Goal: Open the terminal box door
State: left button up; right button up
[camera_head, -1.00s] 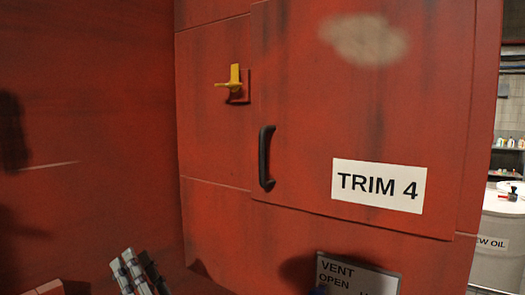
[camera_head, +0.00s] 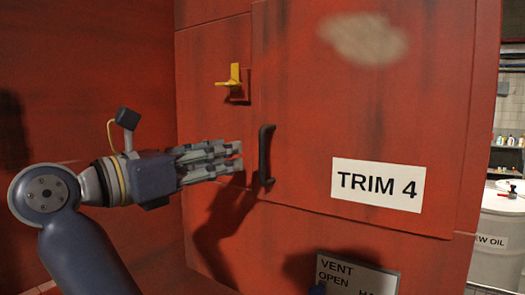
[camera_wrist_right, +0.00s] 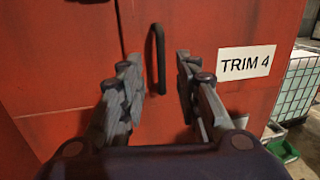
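The terminal box door (camera_head: 375,115) is a flat red panel, shut flush in the red wall, with a white TRIM 4 label (camera_head: 377,184). A black vertical bar handle (camera_head: 266,155) sits near its left edge. A yellow latch (camera_head: 231,78) is on the wall left of the door. My right gripper (camera_head: 238,158) is just left of the handle, its fingers pointing toward it. In the right wrist view its fingers (camera_wrist_right: 157,68) are apart, and the handle (camera_wrist_right: 160,75) shows between and beyond them. I see no contact with the handle. My left gripper is not in view.
A VENT OPEN sign (camera_head: 357,277) is below the door. A red side wall (camera_head: 75,90) stands at the left, close to my right arm. The space before the door looks clear.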

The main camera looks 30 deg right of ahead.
aim_at(260, 152)
jog(key=shift+y, duration=0.3)
jog(key=p+x, duration=0.5)
jog(key=x, duration=0.4)
jog(key=shift+d, duration=0.25)
jog(key=shift+d+f, duration=0.1)
jog(key=shift+d, duration=0.4)
grip_shut()
